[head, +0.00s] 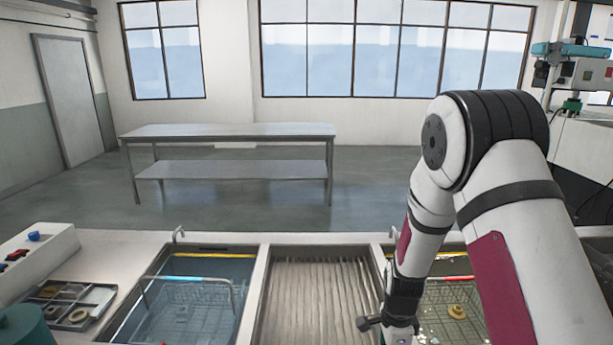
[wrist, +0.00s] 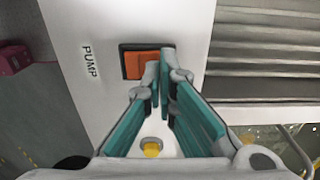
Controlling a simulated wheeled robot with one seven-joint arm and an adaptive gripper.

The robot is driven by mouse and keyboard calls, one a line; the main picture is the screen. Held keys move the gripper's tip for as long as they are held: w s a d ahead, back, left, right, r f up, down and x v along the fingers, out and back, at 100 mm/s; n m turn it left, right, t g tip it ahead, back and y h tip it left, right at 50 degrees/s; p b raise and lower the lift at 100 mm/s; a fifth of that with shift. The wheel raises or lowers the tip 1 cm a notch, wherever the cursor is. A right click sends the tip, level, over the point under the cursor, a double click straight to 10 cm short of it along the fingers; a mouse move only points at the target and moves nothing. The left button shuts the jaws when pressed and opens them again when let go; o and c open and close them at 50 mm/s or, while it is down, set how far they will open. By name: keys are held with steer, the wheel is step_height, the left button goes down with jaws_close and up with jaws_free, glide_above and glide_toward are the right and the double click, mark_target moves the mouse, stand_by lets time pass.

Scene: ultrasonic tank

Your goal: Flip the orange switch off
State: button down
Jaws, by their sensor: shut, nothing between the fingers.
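The orange switch (wrist: 140,66) is a rocker in a dark frame on a white panel, beside the printed word PUMP (wrist: 91,62). My gripper (wrist: 160,72) is shut and empty, with teal pads along its fingers. In the wrist view its fingertips overlap the right part of the switch and hide some of it. I cannot tell whether they touch it or which side of the rocker is pressed. In the head view the end of my arm hangs low over the counter; the fingertips and the orange switch do not show there.
A yellow button (wrist: 152,149) shows between my fingers' bases. A ribbed drainboard (head: 315,290) lies between a left tank with a wire basket (head: 190,305) and a right tank partly behind my arm. A grey parts tray (head: 98,300) sits at the left. A steel table (head: 230,131) stands behind.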

steer(key=shift+r+p, duration=1)
steer(key=shift+r, duration=2.2)
steer(key=shift+r, duration=0.1)
steer(key=s+r+n+t, duration=0.1)
steer(key=s+r+n, duration=0.3)
steer(key=r, duration=0.7)
steer(key=s+r+n+t, duration=0.2)
steer(key=s+r+n, duration=0.2)
steer(key=r, duration=0.7)
steer(key=s+r+n+t, duration=0.1)
steer(key=s+r+n, duration=0.4)
steer(key=s, duration=0.3)
steer(key=s+r+n+t, duration=0.1)
steer(key=s+r+n, duration=0.4)
steer(key=s, duration=0.3)
steer(key=shift+s+t, duration=0.25)
steer(key=shift+t, duration=0.05)
